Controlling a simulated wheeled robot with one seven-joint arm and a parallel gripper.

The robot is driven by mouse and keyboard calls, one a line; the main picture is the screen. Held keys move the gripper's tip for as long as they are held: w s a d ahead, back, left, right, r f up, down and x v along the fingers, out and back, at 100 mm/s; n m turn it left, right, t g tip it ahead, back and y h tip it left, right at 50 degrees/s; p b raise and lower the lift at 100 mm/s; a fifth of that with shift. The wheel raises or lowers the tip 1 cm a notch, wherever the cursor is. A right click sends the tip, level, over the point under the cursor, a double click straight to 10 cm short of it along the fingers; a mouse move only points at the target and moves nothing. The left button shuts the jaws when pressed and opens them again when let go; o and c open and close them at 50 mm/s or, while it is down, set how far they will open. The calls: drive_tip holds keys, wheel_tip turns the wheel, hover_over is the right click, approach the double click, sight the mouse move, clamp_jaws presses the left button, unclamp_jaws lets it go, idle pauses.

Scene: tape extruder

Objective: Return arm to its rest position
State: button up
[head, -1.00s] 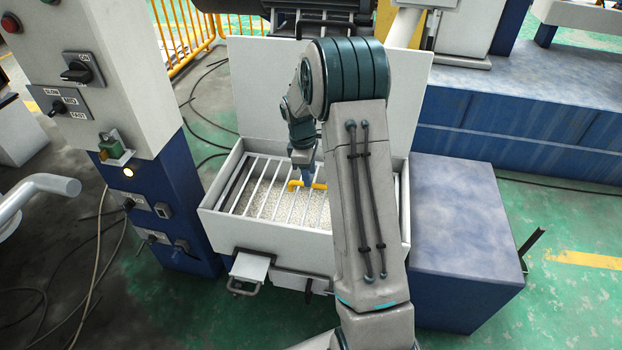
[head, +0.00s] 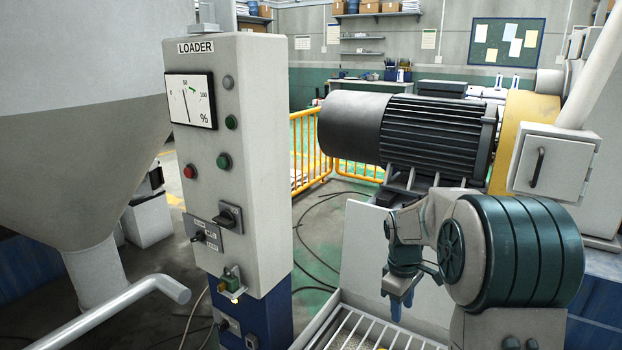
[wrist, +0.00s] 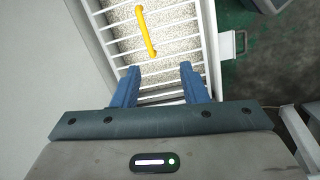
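My gripper (wrist: 158,84) shows in the wrist view with its two blue fingers apart and nothing between them. It points down over a white box with a slatted grate (wrist: 177,47) and pale granules under the slats. A yellow handle (wrist: 146,32) lies on the grate ahead of the fingers, apart from them. In the head view my arm is at the lower right, bent, with the gripper (head: 400,302) hanging above the grate (head: 375,330). The yellow handle is out of the head view.
A grey loader cabinet (head: 240,150) with a gauge, buttons and switches stands left of my arm. A pale pipe (head: 130,295) and a large hopper (head: 80,130) are at the far left. A black motor (head: 435,130) and a yellow railing (head: 308,150) stand behind.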

drive_tip(key=s+a+r+m+t+p, duration=0.1)
drive_tip(key=s+a+r+m+p, duration=0.2)
drive_tip(key=s+r+p, duration=0.7)
drive_tip(key=s+a+r+m+t+y+p, duration=0.1)
drive_tip(key=s+a+r+m+p, duration=0.3)
drive_tip(key=s+r+p, duration=0.6)
drive_tip(key=s+r+m, duration=0.2)
drive_tip(key=s+r, duration=0.2)
drive_tip(key=r, duration=0.4)
drive_tip(key=shift+a+r+t, duration=0.2)
drive_tip(key=shift+r+t, duration=0.2)
